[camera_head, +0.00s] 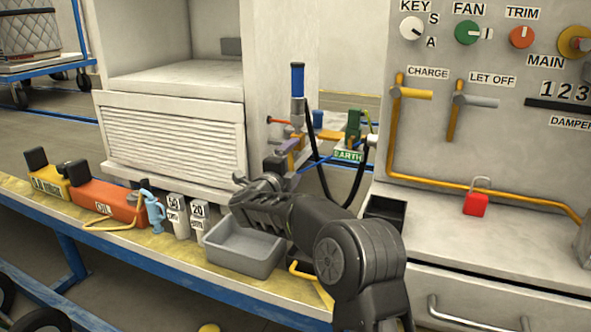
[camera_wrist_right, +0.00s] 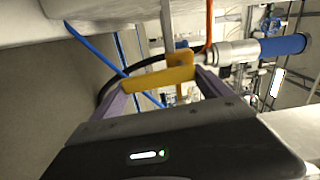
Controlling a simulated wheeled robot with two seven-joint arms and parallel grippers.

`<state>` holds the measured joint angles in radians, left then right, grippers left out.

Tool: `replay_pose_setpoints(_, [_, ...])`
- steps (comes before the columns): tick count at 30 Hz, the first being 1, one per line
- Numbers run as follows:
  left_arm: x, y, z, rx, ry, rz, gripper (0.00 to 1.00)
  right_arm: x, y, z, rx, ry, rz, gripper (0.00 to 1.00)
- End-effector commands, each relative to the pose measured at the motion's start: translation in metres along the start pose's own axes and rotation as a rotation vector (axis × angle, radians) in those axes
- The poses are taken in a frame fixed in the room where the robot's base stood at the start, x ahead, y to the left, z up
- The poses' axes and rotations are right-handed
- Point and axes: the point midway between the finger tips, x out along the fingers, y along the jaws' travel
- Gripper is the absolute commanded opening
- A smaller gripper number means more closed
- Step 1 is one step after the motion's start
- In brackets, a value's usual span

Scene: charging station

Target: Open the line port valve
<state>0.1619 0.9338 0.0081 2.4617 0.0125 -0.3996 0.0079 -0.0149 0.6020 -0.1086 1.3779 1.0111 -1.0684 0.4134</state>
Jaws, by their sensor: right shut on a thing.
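The line port valve shows as a yellow T-shaped handle (camera_wrist_right: 160,79) in the right wrist view. It lies across the gap between the two purple fingers of my right gripper (camera_wrist_right: 165,93), which is shut on it. A silver fitting (camera_wrist_right: 226,54) and a hose end with a blue grip (camera_wrist_right: 283,45) are beside the handle. In the head view my right gripper (camera_head: 288,158) is at the fittings below the upright blue-gripped hose end (camera_head: 297,80). My gripper partly hides the valve there. My left gripper is not in view.
A green EARTH clamp (camera_head: 352,125) and black hose are just right of my gripper. The grey panel (camera_head: 500,150) stands to the right with a red padlock (camera_head: 475,203) on its ledge.

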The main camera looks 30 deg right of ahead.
Motion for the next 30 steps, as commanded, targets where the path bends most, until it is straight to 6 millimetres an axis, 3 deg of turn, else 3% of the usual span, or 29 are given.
replay_pose_setpoints(20, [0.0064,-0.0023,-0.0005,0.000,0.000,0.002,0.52,-0.0007,0.0031,0.0037,0.086,0.000,0.006,0.15])
replay_pose_setpoints(21, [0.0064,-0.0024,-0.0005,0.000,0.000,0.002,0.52,-0.0007,0.0031,0.0037,0.086,0.000,0.006,0.91])
replay_pose_setpoints(24, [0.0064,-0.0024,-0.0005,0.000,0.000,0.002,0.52,-0.0005,0.0026,0.0036,0.084,0.000,0.004,1.00])
replay_pose_setpoints(30, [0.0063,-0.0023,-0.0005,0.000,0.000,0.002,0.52,-0.0003,0.0017,0.0032,0.081,0.000,0.002,1.00])
